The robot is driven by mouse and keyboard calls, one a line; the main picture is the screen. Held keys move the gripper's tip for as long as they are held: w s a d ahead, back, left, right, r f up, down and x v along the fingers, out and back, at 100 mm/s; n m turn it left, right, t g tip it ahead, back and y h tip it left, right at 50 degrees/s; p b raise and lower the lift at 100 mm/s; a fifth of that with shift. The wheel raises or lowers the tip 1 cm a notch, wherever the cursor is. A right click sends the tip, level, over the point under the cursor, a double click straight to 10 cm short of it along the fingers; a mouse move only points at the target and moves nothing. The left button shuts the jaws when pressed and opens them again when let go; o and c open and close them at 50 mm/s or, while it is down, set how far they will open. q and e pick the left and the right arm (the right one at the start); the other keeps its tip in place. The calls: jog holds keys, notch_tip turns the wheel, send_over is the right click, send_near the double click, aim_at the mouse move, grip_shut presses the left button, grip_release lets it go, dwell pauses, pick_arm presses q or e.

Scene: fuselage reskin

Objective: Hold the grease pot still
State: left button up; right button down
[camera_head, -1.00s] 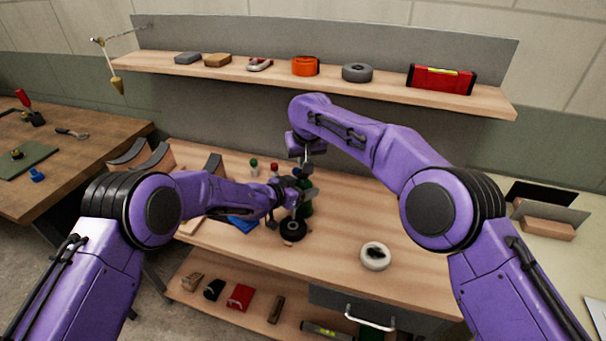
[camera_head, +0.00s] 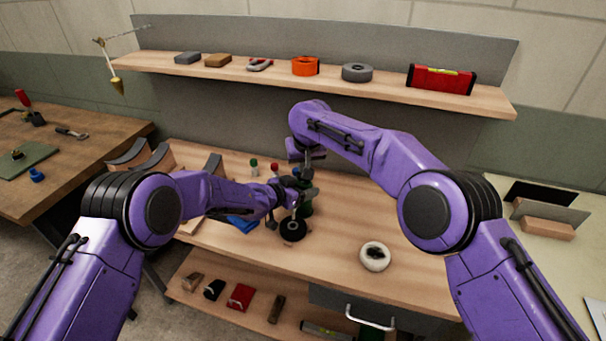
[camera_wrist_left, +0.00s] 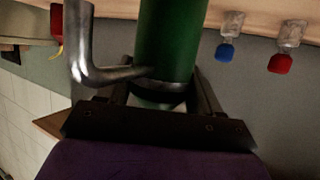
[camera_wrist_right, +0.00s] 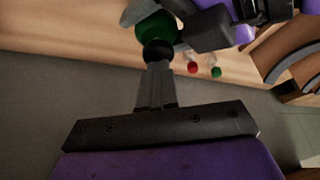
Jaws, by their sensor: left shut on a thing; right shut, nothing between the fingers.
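The grease pot, a green cylinder (camera_wrist_left: 168,45), stands on the bench, partly hidden by my arms in the head view (camera_head: 307,208). My left gripper (camera_head: 296,198) is shut on it; in the left wrist view its fingers (camera_wrist_left: 165,92) flank the pot's dark lower band. In the right wrist view the pot's green body (camera_wrist_right: 156,27) shows with a black ball (camera_wrist_right: 158,52) in front of it. My right gripper (camera_wrist_right: 157,72) is shut and empty, its tips close to the black ball; I cannot tell whether they touch. A bent metal rod (camera_wrist_left: 82,55) shows beside the pot.
A black round part (camera_head: 292,230) lies just in front of the pot, and a white ring (camera_head: 375,256) lies to the right. Small bottles with red (camera_wrist_left: 281,63) and blue (camera_wrist_left: 225,53) caps stand nearby. A shelf (camera_head: 300,80) runs behind.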

jog(key=shift+f, duration=0.25)
jog(key=shift+r, duration=0.1)
jog(key=shift+r, duration=0.9)
jog(key=shift+f, duration=0.25)
jog(key=shift+f, duration=0.75)
jog(key=shift+r, duration=1)
